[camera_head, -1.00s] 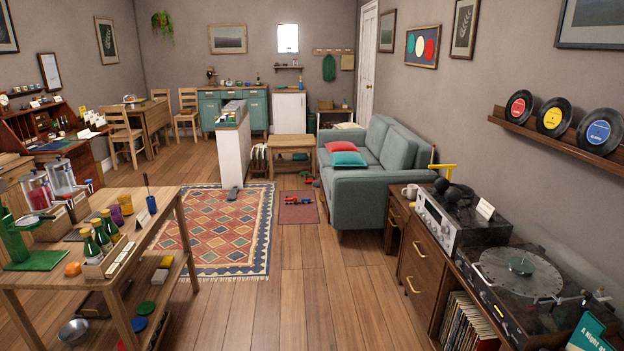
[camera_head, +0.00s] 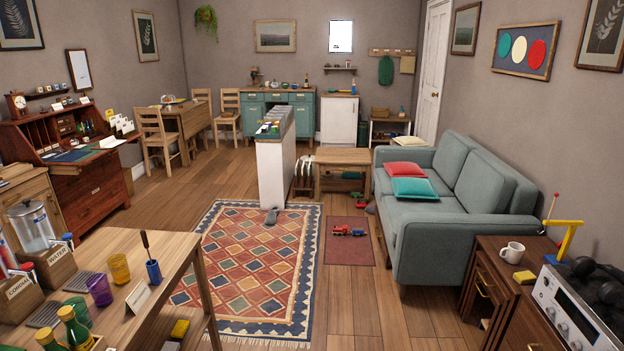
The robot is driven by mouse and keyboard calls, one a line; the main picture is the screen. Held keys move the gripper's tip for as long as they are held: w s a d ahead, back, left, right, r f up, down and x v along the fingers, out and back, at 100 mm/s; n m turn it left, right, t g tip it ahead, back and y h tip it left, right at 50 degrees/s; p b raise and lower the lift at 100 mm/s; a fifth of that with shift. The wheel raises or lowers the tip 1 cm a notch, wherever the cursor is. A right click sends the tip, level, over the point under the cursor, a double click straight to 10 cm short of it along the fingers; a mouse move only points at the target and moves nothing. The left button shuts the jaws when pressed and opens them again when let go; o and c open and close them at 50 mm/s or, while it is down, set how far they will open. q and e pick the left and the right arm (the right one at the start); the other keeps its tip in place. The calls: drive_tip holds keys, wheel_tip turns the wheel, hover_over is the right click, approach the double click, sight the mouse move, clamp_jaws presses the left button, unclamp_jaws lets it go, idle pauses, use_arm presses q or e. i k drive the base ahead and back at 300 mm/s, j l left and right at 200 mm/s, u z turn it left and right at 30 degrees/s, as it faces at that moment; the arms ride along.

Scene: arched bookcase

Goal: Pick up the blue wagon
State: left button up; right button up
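A small toy train lies on the dark red mat (camera_head: 348,252) on the floor, between the patterned rug and the sofa. Its front part is a red piece (camera_head: 340,230). A small piece with some blue, perhaps the blue wagon (camera_head: 357,232), is at its right end; it is too small to make out well. Other small toy pieces (camera_head: 357,196) lie beyond the mat, near the low wooden table. Neither of my grippers is in view.
The teal sofa (camera_head: 440,235) stands right of the mat, the low wooden table (camera_head: 343,158) behind it. The patterned rug (camera_head: 250,265) lies left. A wooden workbench (camera_head: 190,262) is at near left, a wooden cabinet (camera_head: 488,262) at near right. The floor (camera_head: 370,310) between is clear.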

sight(355, 231)
drive_tip(key=i, duration=1.85)
